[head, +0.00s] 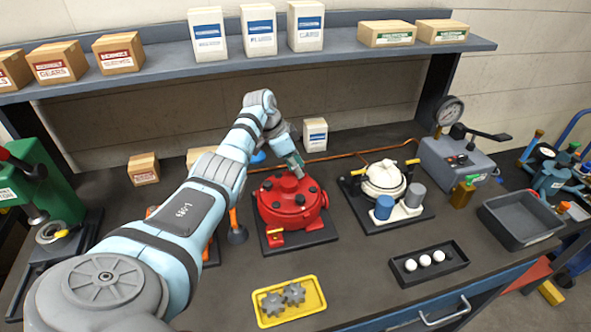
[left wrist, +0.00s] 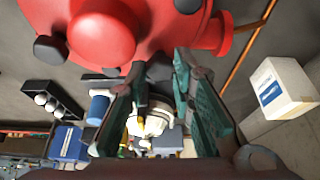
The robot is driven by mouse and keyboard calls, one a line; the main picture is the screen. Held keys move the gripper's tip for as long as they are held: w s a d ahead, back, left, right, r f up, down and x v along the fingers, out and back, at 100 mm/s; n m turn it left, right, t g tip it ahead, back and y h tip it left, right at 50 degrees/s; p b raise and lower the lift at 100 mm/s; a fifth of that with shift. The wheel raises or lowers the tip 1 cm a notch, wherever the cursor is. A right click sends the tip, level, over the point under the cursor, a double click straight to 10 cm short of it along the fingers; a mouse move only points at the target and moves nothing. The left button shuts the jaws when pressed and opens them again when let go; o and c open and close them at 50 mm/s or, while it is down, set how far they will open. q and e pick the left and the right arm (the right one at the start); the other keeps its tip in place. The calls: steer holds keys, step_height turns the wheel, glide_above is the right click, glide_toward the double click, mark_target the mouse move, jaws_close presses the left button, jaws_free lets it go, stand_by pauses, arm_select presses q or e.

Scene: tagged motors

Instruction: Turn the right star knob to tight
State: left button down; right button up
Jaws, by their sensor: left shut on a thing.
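The red round motor housing (head: 291,208) sits on a dark base plate in the middle of the bench, with several dark knobs around its top. My left gripper (head: 299,172) reaches down over the back of the housing. In the left wrist view my left gripper (left wrist: 157,85) has its teal fingers on either side of a dark knob (left wrist: 158,68) at the housing's edge, shut on it. Its lobes are partly hidden by the fingers, so I cannot tell how far it is turned. My right gripper is not in view.
A white machine (head: 384,180) with yellow handles stands to the right, beside a grey gauge box (head: 457,160). A yellow tray (head: 289,311) with gears and a black tray (head: 408,276) with white balls lie in front. An orange cable (head: 350,154) runs behind.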

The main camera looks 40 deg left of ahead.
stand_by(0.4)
arm_select(q)
steer(key=c, duration=1.4)
jaws_free()
steer(key=shift+w+d, duration=0.1)
steer(key=shift+o, duration=0.2)
steer(key=v, duration=1.2)
steer(key=shift+w, duration=0.15)
